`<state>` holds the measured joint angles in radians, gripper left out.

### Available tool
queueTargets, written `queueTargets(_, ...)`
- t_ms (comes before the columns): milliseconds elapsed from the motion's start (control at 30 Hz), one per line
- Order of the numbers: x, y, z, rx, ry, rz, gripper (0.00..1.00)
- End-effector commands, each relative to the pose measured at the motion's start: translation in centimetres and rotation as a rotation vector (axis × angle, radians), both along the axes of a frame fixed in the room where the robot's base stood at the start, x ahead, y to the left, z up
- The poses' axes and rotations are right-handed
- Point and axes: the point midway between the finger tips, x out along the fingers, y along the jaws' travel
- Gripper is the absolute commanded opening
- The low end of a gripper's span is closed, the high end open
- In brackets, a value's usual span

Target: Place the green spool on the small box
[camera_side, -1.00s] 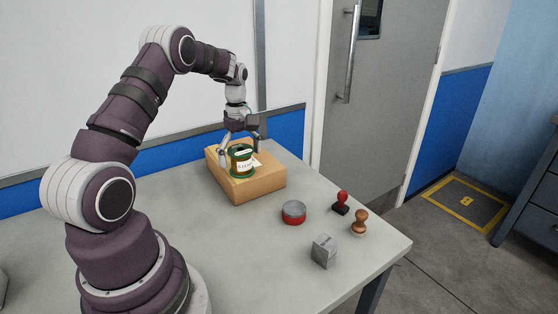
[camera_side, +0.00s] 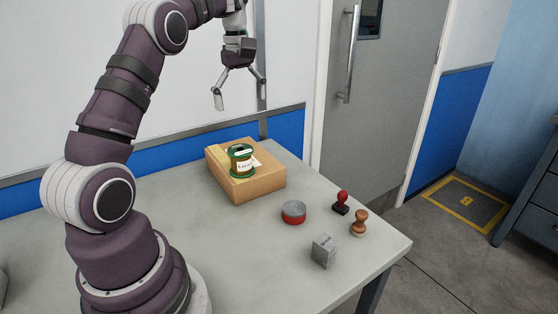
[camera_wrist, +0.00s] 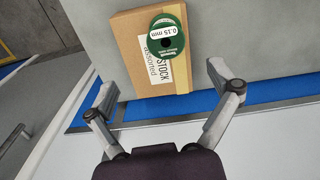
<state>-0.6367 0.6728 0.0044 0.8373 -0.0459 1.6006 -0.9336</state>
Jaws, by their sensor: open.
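The green spool (camera_side: 241,161) stands upright on top of the small cardboard box (camera_side: 262,186), near the box's front middle in the side view. In the wrist view the spool (camera_wrist: 166,35) is seen from above, with a white "0.15 mm" label, resting on the box (camera_wrist: 128,42) and partly covering its printed white label. My gripper (camera_side: 241,94) is open and empty, well above the spool and apart from it.
On the table (camera_side: 200,233), right of the box, are a red and grey round tin (camera_side: 293,212), a red-handled stamp (camera_side: 341,202), a wooden stamp (camera_side: 360,222) and a grey cube (camera_side: 324,251). The table's front middle is clear. A wall stands behind the box.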

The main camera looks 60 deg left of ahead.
Motion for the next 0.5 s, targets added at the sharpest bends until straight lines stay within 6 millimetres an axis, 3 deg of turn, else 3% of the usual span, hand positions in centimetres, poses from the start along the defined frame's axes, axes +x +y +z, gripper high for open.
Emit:
queueTargets(100,0.1,-4.6,2.6,0.061,-0.064,-0.294,0.89)
queueTargets(233,-1.7,-10.5,4.1,0.152,-0.149,-0.699,0.89)
queueTargets(400,-6.2,-16.8,2.8,0.288,-0.264,-1.216,0.89)
queueTargets(500,-8.3,-18.7,1.2,0.351,-0.312,-1.426,0.89)
